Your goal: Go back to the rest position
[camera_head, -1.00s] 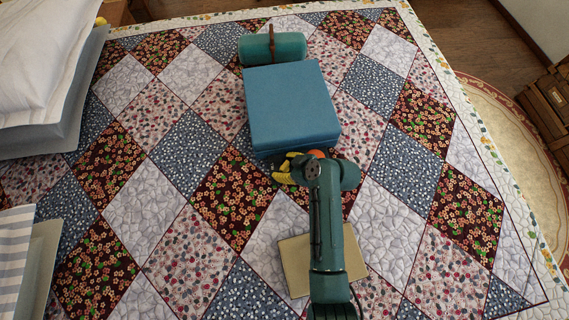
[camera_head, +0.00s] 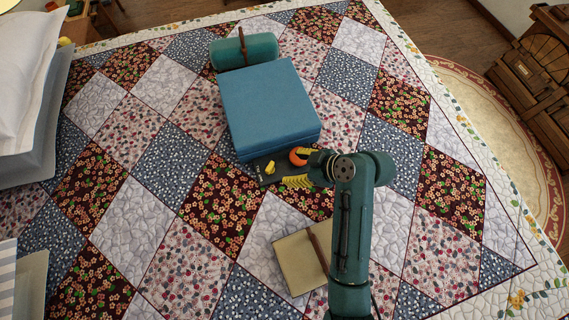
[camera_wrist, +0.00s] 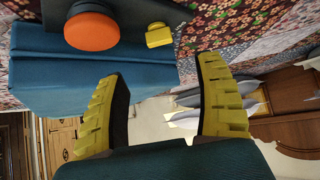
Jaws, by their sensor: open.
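My gripper (camera_wrist: 160,105) shows in the wrist view with its two yellow ribbed fingers spread apart and nothing between them. In the head view, its yellow fingers (camera_head: 298,181) show just left of my wrist, over the quilt and near the front edge of a blue box (camera_head: 268,100). The box also shows in the wrist view (camera_wrist: 60,75), beyond the fingers. A dark board (camera_head: 266,170) with an orange round piece (camera_head: 299,156) and a small yellow piece (camera_head: 270,168) lies at the box's front edge. The orange piece (camera_wrist: 92,30) and yellow piece (camera_wrist: 158,35) appear apart from the fingers.
A teal roll (camera_head: 244,52) with a brown strap lies behind the box. A beige book (camera_head: 299,262) with a brown strap lies beside my arm. White pillows (camera_head: 28,75) are at the left. The patchwork quilt (camera_head: 160,190) is clear left of the box.

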